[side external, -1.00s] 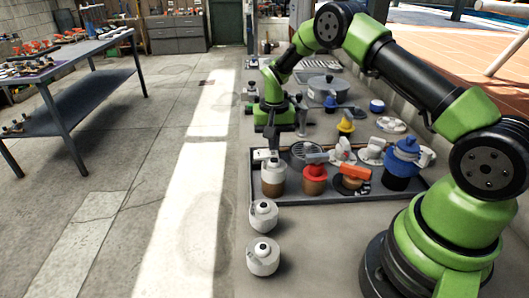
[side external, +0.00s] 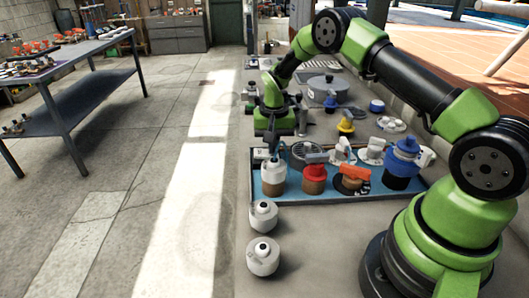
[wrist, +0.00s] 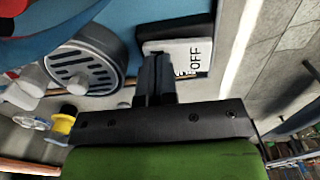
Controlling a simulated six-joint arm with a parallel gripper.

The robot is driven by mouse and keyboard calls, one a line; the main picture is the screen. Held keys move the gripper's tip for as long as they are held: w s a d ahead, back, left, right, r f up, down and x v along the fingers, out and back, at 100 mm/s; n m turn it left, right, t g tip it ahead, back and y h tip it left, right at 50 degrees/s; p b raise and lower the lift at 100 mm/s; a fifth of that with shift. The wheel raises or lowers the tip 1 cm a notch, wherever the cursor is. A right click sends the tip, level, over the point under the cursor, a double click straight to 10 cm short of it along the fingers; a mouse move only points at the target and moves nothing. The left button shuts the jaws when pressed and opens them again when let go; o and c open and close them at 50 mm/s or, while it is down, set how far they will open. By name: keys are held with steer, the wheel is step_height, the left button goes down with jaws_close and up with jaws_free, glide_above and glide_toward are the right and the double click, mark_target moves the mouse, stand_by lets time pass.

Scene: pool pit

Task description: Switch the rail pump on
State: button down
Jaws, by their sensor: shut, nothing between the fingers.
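The rail pump's switch (side external: 261,154) is a small white and dark block at the left rear corner of a tray (side external: 330,196) with a blue floor. In the wrist view the switch (wrist: 192,48) shows a white face with the word OFF and a dark part beside it. My gripper (side external: 274,150) points down at the switch, its fingers shut with nothing between them. In the wrist view the shut fingertips (wrist: 154,62) overlap the switch's edge; I cannot tell whether they touch it.
A round slotted grey grate (wrist: 84,68) lies beside the switch. A white-topped container (side external: 273,176), a red-topped one (side external: 314,176) and a blue-topped one (side external: 403,165) stand in the tray. Two white containers (side external: 263,215) stand in front.

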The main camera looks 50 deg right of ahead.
steer(key=shift+r, duration=3.45)
steer(key=s+a+r+n+t, duration=0.15)
steer(key=s+a+r, duration=0.25)
steer(key=r, duration=0.5)
steer(key=s+a+r+n+t, duration=0.1)
steer(key=s+a+r+t, duration=0.15)
steer(key=s+r, duration=0.4)
steer(key=s+a+r+n+t+y, duration=0.1)
steer(key=s+a+r, duration=0.1)
steer(key=s, duration=0.5)
steer(key=s+a+r+n+t+y, duration=0.1)
steer(key=s+a+r+t, duration=0.1)
steer(key=s+a, duration=0.2)
steer(key=s, duration=0.3)
steer(key=shift+s+r, duration=0.2)
steer(key=shift+r, duration=0.1)
steer(key=shift+n, duration=0.25)
